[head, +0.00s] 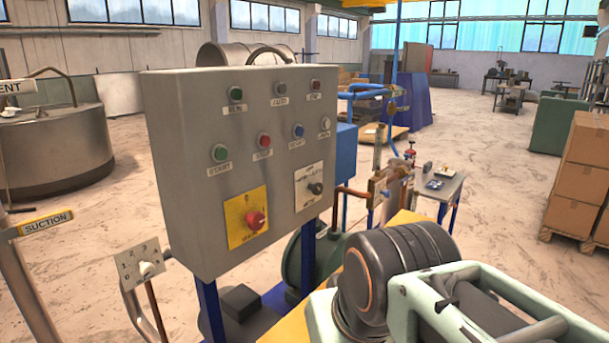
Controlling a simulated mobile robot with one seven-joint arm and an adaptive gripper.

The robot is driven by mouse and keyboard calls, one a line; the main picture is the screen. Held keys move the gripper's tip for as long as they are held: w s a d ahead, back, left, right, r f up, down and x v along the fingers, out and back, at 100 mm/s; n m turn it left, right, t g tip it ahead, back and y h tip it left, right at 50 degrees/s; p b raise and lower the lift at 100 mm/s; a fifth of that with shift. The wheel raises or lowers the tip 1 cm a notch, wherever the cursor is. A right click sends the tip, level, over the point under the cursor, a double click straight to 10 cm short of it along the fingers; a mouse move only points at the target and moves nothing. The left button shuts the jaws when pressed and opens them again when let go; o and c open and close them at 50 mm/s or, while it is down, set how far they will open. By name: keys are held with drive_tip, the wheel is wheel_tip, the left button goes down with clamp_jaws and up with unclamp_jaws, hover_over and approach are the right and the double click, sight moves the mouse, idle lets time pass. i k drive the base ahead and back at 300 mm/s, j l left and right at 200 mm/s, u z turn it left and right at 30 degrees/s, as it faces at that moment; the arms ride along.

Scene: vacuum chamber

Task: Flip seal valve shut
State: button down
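No part in view is clearly labelled as the seal valve. Pipework with copper-coloured fittings and a pale label (385,184) stands right of the control cabinet, partly hidden behind it, and is too small to read. A selector plate with a pale knob (146,268) and numbers sits at lower left, on piping beside the cabinet. My gripper is not in view. A dark ribbed joint and pale green frame at lower right look like my arm.
The grey control cabinet (185,205), with several buttons and a red emergency knob (256,220) on yellow, fills the middle. A suction pipe (27,285) stands at left, a round tank (60,150) behind. Cardboard boxes (580,175) are stacked at right. Open floor (500,200) lies between.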

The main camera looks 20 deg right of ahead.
sight(403, 181)
drive_tip(key=i+l, duration=0.15)
drive_tip(key=l, duration=0.2)
drive_tip(key=i+l, duration=0.15)
drive_tip(key=l, duration=0.25)
drive_tip(key=i+l, duration=0.15)
drive_tip(key=l, duration=0.2)
drive_tip(key=i+l, duration=0.15)
drive_tip(key=l, duration=0.2)
drive_tip(key=i+l, duration=0.15)
drive_tip(key=l, duration=0.2)
drive_tip(key=i+l, duration=0.15)
drive_tip(key=l, duration=0.25)
drive_tip(key=i+l, duration=0.15)
drive_tip(key=l, duration=0.2)
drive_tip(key=i+l, duration=0.15)
drive_tip(key=l, duration=0.2)
drive_tip(key=i+l, duration=0.1)
drive_tip(key=l, duration=0.2)
drive_tip(key=i+l+u, duration=0.1)
drive_tip(key=l, duration=0.2)
drive_tip(key=k+z, duration=0.1)
drive_tip(key=k+j, duration=0.1)
drive_tip(key=j, duration=0.5)
